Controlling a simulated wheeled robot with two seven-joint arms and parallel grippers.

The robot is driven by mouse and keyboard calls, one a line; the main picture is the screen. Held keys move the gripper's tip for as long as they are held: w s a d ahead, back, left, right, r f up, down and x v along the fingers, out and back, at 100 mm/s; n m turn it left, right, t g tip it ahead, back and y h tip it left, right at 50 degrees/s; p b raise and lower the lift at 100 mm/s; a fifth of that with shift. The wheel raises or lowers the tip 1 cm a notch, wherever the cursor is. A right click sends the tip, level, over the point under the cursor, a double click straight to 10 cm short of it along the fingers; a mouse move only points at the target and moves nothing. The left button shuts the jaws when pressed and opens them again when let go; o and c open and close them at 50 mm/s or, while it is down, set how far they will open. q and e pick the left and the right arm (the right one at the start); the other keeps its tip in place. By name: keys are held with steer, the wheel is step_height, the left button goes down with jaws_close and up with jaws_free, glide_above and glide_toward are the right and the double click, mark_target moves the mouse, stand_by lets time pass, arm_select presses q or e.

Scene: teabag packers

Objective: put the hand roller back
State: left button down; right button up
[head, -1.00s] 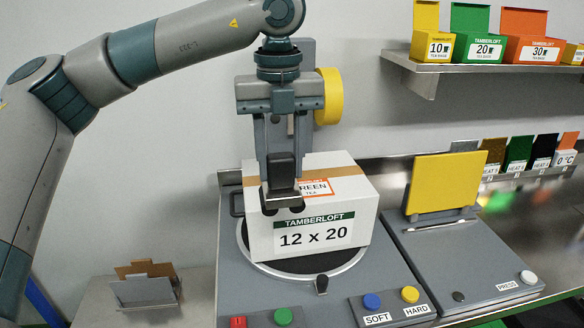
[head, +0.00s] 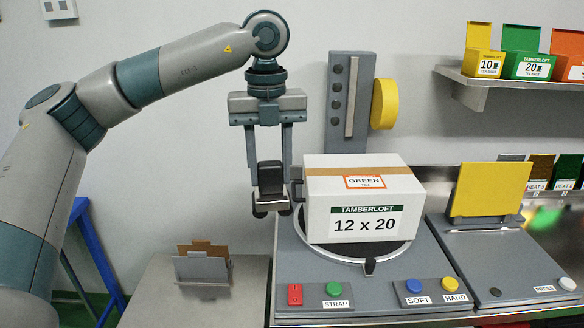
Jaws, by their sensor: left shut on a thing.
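My left gripper (head: 269,200) points down and is shut on the hand roller (head: 270,180). The roller has a black handle between the fingers and a grey lower part with dark ends. It hangs in the air, just left of the white tea box in the picture. A dark bracket (head: 297,190) shows between the roller and the box; whether the roller touches it I cannot tell. The white box (head: 325,205), marked 12 x 20, sits on the round turntable (head: 370,259). My right gripper is not in view.
The grey strapping machine (head: 335,80) with a yellow reel (head: 384,104) stands behind the box. Red and green buttons line its front. A yellow press plate (head: 485,190) is at right. A small card holder (head: 202,268) stands on the lower left table, with free room around it.

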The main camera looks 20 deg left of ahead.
arm_select(q)
steer(key=s+a+f+m, duration=0.2)
steer(key=f+m, duration=0.5)
steer(key=f, duration=0.2)
steer(key=s+a+f+m, duration=0.2)
steer(key=a+f+m, duration=0.1)
steer(key=f+m, duration=0.55)
steer(key=s+a+f+m, duration=0.2)
steer(key=f+m, duration=0.5)
steer(key=f, duration=0.2)
steer(key=s+d+f+m, duration=0.3)
steer(key=s+f+m, duration=0.4)
steer(key=f+m, duration=0.5)
steer(key=s+d+f+m, duration=0.1)
steer(key=s+d+m, duration=0.2)
steer(key=d+m, duration=0.4)
steer(key=shift+d+f, duration=0.35)
steer(key=shift+d, duration=0.75)
steer(key=shift+w+d+m, duration=0.1)
steer(key=shift+m, duration=0.15)
